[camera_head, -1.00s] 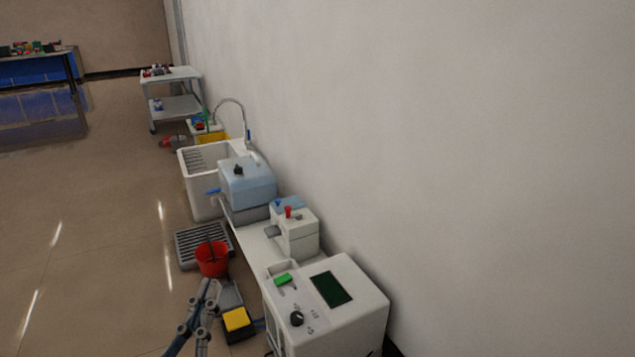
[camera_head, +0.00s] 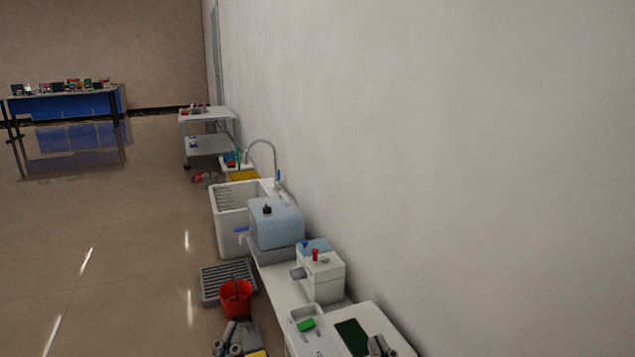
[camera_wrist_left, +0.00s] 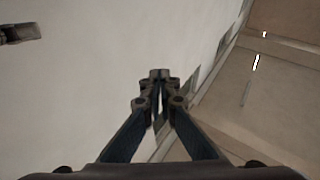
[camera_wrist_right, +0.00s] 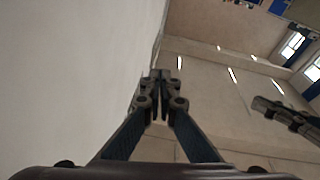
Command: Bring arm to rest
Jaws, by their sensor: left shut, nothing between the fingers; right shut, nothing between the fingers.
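My left gripper (camera_head: 229,341) shows at the bottom edge of the head view, above the floor side of the counter. In the left wrist view its fingertips (camera_wrist_left: 159,76) are together with nothing between them. My right gripper (camera_head: 380,346) shows at the bottom right of the head view, in front of the white device with a dark screen. In the right wrist view its fingertips (camera_wrist_right: 160,76) are together and empty. Each wrist view also shows the other gripper at its side, apart from this one.
A white device (camera_head: 388,324) stands at the near end of a narrow counter along the wall. Beyond it are a smaller white machine (camera_head: 325,278), a blue-grey box (camera_head: 278,226) and a sink (camera_head: 228,232). A red bucket (camera_head: 236,300) is left of the counter. Open floor (camera_head: 100,260) lies left.

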